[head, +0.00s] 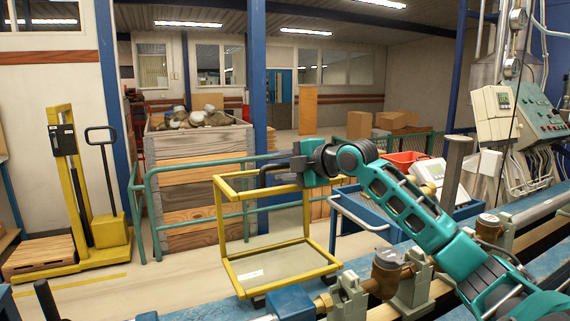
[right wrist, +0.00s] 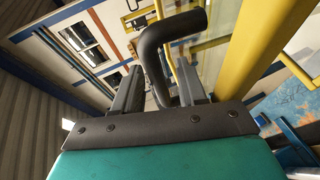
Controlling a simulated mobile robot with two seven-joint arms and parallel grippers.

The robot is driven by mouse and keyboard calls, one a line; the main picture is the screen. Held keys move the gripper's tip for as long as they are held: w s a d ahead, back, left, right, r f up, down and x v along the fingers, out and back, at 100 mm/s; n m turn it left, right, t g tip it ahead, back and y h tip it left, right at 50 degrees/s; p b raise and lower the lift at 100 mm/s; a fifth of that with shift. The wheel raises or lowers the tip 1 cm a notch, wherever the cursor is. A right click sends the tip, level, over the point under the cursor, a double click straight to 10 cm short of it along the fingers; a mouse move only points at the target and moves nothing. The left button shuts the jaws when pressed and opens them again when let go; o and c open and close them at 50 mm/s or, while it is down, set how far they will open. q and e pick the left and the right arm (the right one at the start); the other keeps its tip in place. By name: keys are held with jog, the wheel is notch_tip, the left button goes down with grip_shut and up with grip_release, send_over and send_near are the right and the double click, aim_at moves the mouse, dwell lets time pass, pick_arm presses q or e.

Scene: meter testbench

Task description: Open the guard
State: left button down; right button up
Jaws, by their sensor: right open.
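The guard (head: 228,238) is a yellow frame with a clear panel, standing on the bench in the head view. Its yellow bar also shows in the right wrist view (right wrist: 252,45). A bent black handle (right wrist: 150,50) is on the guard's upper part. My right gripper (head: 282,168) is at the top of the guard, beside the handle. In the right wrist view its two fingers (right wrist: 159,88) are apart, with the handle's tube between them. I cannot tell whether either finger touches it. My left gripper is not in view.
Pipes with brass meters (head: 388,268) and clamps run along the blue bench at the front right. A blue cart with a red bin (head: 405,158) stands behind my right arm. Green railings (head: 150,215) and a wooden crate (head: 190,200) are behind the guard. A yellow pallet lifter (head: 110,233) stands at the left.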

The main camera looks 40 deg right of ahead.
jog(key=shift+c, duration=0.2)
grip_shut()
dwell(0.5)
